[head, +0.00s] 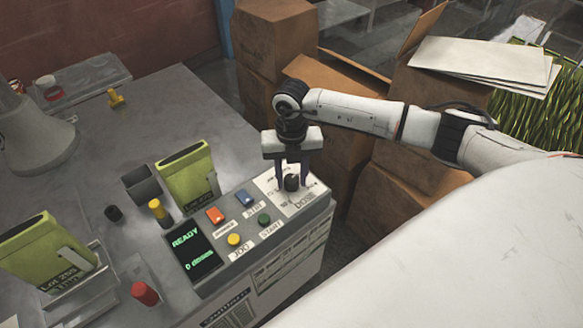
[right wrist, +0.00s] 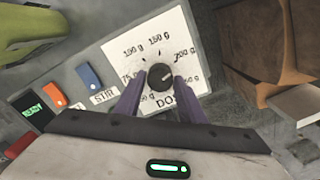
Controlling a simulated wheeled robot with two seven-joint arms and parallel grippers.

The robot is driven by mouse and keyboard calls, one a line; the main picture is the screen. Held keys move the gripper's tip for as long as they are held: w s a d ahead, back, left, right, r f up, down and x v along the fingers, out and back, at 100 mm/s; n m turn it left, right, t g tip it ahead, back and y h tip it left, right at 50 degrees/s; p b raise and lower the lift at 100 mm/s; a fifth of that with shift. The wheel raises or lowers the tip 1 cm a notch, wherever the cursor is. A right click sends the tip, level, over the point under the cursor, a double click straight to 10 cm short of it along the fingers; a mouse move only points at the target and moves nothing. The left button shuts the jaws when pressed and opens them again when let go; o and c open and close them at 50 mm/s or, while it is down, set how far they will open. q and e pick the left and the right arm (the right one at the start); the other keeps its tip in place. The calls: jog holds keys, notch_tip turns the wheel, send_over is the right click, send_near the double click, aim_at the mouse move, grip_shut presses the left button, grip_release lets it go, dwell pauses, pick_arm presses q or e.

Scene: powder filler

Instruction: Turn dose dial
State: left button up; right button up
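The dose dial (head: 291,183) is a round black knob on a white scale plate (right wrist: 128,48) at the right end of the machine's control panel. In the right wrist view the dial (right wrist: 160,76) is ringed by printed gram marks, with 150 g at the top and 200 g to the upper right. A small light mark on the knob seems to point right. My right gripper (head: 291,172) points down over the plate, one purple finger on each side of the dial. Its fingers look open, with small gaps beside the knob. My left gripper is not in view.
The panel has a screen (head: 190,248) reading READY and 0 doses, plus orange (head: 215,215), blue (head: 244,198), yellow (head: 234,240) and green (head: 264,220) controls. Green pouches (head: 188,178) stand to the left. Cardboard boxes (head: 275,35) stand behind and right of the gripper.

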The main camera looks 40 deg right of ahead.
aim_at(291, 180)
jog(key=shift+o, duration=1.1)
notch_tip(291, 180, up, 10)
jog(key=shift+r, duration=0.2)
jog(key=shift+a, duration=0.1)
